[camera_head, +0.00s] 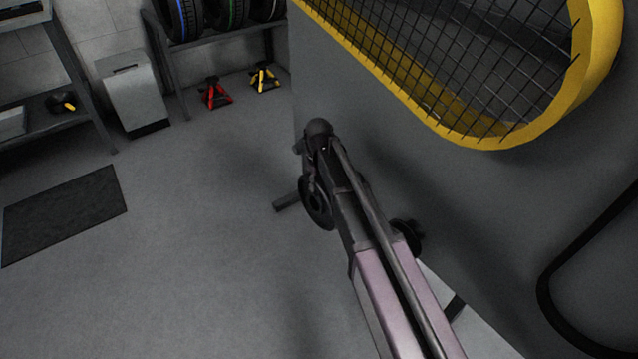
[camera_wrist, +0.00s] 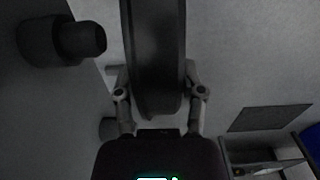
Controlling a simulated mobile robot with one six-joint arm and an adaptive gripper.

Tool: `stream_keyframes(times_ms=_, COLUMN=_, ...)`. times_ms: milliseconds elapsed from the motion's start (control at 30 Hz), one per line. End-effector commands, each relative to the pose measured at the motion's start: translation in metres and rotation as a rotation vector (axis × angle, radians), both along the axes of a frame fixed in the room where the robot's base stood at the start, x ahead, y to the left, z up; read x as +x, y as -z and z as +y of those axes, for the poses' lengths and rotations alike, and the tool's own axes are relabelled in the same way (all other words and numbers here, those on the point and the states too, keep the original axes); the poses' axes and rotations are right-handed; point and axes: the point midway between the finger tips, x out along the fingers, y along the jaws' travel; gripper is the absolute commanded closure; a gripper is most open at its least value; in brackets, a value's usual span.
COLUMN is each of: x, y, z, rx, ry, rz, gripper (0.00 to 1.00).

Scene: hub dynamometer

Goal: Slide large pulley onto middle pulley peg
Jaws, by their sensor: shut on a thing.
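My gripper (camera_wrist: 157,88) is shut on the large pulley, a dark wheel (camera_wrist: 155,45) seen edge-on between the two fingers in the wrist view. The pulley (camera_head: 313,205) also shows in the head view, partly hidden behind my arm, beside the grey machine panel. A dark stepped peg or hub (camera_wrist: 62,40) sticks out from the panel at upper left in the wrist view, apart from the pulley. A second dark stub (camera_wrist: 107,128) is partly hidden by the left finger. I cannot tell which is the middle peg.
The grey panel (camera_head: 470,200) stands close on the right, with a yellow-framed mesh guard (camera_head: 480,135) above. A dark round part (camera_head: 410,235) shows right of my arm, and a grey bar (camera_head: 287,203) left of the pulley. Floor on the left is open, with a dark mat (camera_head: 65,212).

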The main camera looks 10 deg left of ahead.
Motion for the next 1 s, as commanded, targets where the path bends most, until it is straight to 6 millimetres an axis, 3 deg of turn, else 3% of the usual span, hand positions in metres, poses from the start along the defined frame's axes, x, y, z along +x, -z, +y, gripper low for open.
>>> stream_keyframes(times_ms=1000, x=0.0073, y=-0.0011, z=-0.0059, rx=0.0, ry=0.001, rz=0.0, gripper=1.0)
